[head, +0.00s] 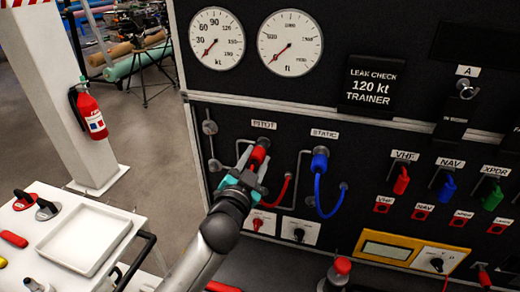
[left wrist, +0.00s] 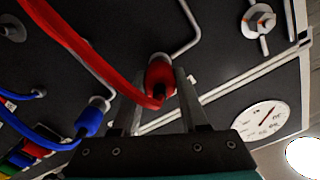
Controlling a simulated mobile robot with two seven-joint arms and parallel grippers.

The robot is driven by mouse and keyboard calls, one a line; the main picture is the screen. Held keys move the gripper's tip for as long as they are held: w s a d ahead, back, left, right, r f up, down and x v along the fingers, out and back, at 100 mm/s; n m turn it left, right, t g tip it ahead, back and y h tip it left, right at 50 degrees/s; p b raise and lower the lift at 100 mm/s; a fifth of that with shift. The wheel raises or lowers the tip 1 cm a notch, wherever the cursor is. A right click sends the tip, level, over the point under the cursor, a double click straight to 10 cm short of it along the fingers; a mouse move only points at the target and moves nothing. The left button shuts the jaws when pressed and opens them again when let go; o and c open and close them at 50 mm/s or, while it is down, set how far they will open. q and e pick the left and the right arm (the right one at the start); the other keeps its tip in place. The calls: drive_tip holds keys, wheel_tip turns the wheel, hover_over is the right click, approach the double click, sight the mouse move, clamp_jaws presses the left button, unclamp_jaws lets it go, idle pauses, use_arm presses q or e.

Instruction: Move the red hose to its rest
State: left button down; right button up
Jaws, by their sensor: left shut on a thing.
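The red hose (head: 286,190) has its red end fitting (head: 259,156) at the port under the PITOT label. From there it loops down to the panel at the right. My left gripper (head: 253,168) is shut on this red fitting, which also shows between the fingers in the left wrist view (left wrist: 160,78). I cannot tell whether the fitting is still seated on its port. In the left wrist view the hose (left wrist: 85,50) runs off to the upper left. I cannot make out its rest. My right gripper is not in view.
A blue hose (head: 322,190) hangs from the STATIC port close to the right. Red and white switch plates (head: 260,221) sit below. Red, blue and green plugs (head: 401,180) line the right. A white cart with a tray (head: 84,238) stands at the lower left.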

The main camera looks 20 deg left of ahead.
sight(255, 162)
use_arm(q)
drive_tip(key=shift+s, duration=0.15)
drive_tip(key=shift+s+p, duration=0.3)
drive_tip(key=shift+s, duration=1.1)
drive_tip(key=shift+f, duration=0.1)
wheel_tip(255, 162, down, 17)
drive_tip(key=s+b, duration=0.3)
drive_tip(key=b, duration=1.3)
drive_tip(key=w, duration=0.5)
drive_tip(key=shift+f, duration=0.1)
drive_tip(key=shift+w, duration=0.35)
drive_tip(key=shift+w, duration=0.45)
